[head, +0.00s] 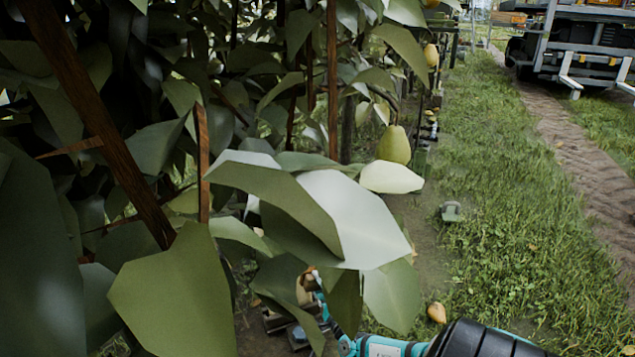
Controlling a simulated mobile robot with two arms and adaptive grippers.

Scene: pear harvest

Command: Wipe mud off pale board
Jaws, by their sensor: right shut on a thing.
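My right arm comes in at the bottom, black and teal, and reaches left behind the leaves. My right gripper (316,284) is mostly hidden by foliage and is shut on a small, partly covered tan thing (303,291), which I cannot identify. Dark blocky shapes lie just below it, partly covered by leaves. I cannot make out a pale board or any mud on one. My left gripper is not in view.
Large leaves (170,295) and brown stems (333,80) crowd the left and middle. A green pear (395,145) hangs there; a yellowish fruit (437,312) lies on the ground. Open grass (500,170) and a dirt track (585,165) lie right, with a vehicle (580,38) behind.

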